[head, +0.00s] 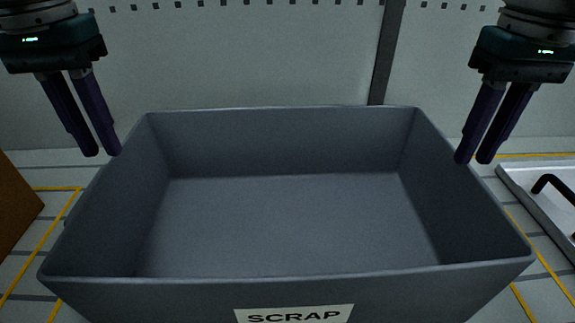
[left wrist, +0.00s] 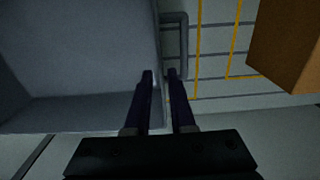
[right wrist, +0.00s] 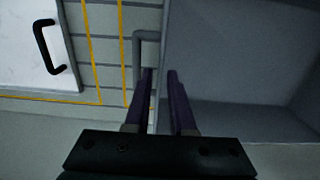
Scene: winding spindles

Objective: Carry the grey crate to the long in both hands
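The grey crate (head: 290,292) fills the middle of the head view, upright and empty, with a white SCRAP label on its near side. My left gripper (head: 102,154) points down at the crate's left rim, towards the back. In the left wrist view its parted fingers (left wrist: 159,75) are near the crate wall and a grey side handle (left wrist: 184,45). My right gripper (head: 474,160) points down at the right rim. In the right wrist view its parted fingers (right wrist: 159,75) are near the wall and the other handle (right wrist: 138,50). Both grippers look empty; I cannot tell whether they touch the crate.
A brown box (head: 16,205) stands at the left edge. A white tray or panel with a black handle (head: 545,200) lies at the right. Yellow lines mark the slatted surface around the crate. A pale wall (head: 240,60) with a dark upright strip stands behind.

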